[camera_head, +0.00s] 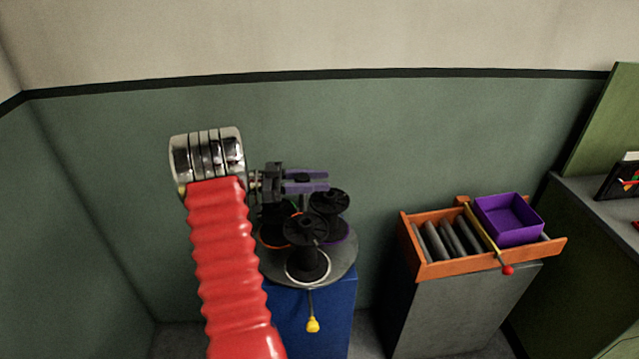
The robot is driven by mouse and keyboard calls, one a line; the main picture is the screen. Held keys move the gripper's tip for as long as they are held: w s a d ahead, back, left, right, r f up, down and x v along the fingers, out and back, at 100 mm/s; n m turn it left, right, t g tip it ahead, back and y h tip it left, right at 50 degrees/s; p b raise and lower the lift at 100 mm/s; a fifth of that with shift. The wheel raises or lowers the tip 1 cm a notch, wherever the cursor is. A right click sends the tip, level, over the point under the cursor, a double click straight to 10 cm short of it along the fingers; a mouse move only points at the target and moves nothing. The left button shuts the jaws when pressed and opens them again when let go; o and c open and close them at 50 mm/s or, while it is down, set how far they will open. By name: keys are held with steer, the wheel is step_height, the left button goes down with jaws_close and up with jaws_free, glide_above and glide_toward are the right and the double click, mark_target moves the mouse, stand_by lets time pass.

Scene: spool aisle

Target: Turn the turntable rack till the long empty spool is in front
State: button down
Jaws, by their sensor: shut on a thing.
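The turntable rack is a round grey disc (347,262) on a blue pedestal (322,318). Several black spools stand upright on it. The front spool (305,230) has a bare-looking black core and a white ring at its foot. Another spool (330,202) stands behind right, with purple at its base. A further one at the left back shows an orange edge (272,240) and is mostly hidden. I cannot tell which spool is the long empty one. My gripper (318,182), with purple fingers pointing right, is above the back of the rack, shut on a dark thing mostly hidden by the fingers.
A yellow knob (313,325) on a thin rod hangs at the pedestal's front. To the right, a grey cabinet (445,310) bears an orange tray (440,268) with grey bars, a purple box (508,220) and a red-tipped yellow rod. The green wall stands close behind.

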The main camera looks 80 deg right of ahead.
steer(key=c, duration=1.4)
jaws_free()
steer(key=shift+w, duration=0.1)
steer(key=shift+o, duration=1.1)
steer(key=shift+s, duration=0.2)
steer(key=shift+w, duration=0.1)
steer(key=w+a, duration=0.2)
steer(key=w, duration=1.1)
steer(key=shift+w, duration=0.3)
